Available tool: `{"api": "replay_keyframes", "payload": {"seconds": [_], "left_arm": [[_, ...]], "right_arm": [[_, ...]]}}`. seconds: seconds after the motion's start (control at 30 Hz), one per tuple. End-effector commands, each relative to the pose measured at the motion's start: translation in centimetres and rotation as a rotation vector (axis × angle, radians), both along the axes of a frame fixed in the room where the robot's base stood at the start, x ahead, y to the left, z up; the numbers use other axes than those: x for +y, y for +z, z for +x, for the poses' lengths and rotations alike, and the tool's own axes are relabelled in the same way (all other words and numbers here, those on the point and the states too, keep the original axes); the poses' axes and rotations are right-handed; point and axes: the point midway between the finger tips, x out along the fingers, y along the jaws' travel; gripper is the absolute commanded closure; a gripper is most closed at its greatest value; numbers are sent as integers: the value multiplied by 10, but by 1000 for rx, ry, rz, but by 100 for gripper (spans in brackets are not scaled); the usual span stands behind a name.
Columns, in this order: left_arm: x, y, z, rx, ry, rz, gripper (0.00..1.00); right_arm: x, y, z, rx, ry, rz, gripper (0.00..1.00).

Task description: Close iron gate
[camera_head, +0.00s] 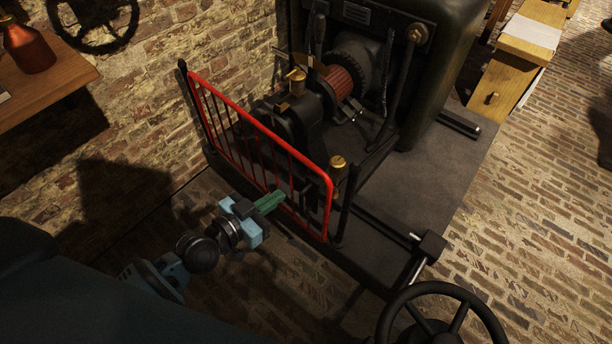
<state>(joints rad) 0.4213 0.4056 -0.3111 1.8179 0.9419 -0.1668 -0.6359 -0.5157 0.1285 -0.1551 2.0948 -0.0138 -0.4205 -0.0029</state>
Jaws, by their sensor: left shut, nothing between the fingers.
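The iron gate (262,128) has a red frame with thin upright bars. It stands upright along the near side of a dark machine platform. One end is at a black post (198,110) by the brick wall. The other end is beside a second black post (343,208); a narrow gap seems to show between them, and I cannot tell if it is latched. My left gripper (270,202) has green fingers, which are shut and empty. They are at the gate's lower bars near its right end; I cannot tell if they touch. My right gripper is not in view.
Behind the gate, a dark machine (345,85) with a coil and levers stands on the platform (425,185). A black handwheel (440,318) is at the bottom right. A wooden table (45,85) with a red-brown bottle (28,45) is at the left.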

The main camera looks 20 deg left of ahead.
Motion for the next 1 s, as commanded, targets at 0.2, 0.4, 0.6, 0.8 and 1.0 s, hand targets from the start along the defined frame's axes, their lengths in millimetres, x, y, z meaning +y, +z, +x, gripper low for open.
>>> {"api": "replay_keyframes", "payload": {"seconds": [0.2, 0.4, 0.6, 0.8, 1.0], "left_arm": [[-20, -8, 37, -1, 1, -5, 100], [-35, -15, 67, 1, 0, -4, 100], [-44, -20, 85, 1, 0, -2, 100], [-47, -21, 91, 0, 0, -1, 100], [-47, -20, 91, 0, 0, -1, 100]], "right_arm": [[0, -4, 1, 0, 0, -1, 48], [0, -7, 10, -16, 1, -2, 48], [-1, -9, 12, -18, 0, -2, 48], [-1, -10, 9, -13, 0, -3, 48], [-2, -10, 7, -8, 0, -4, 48]]}}
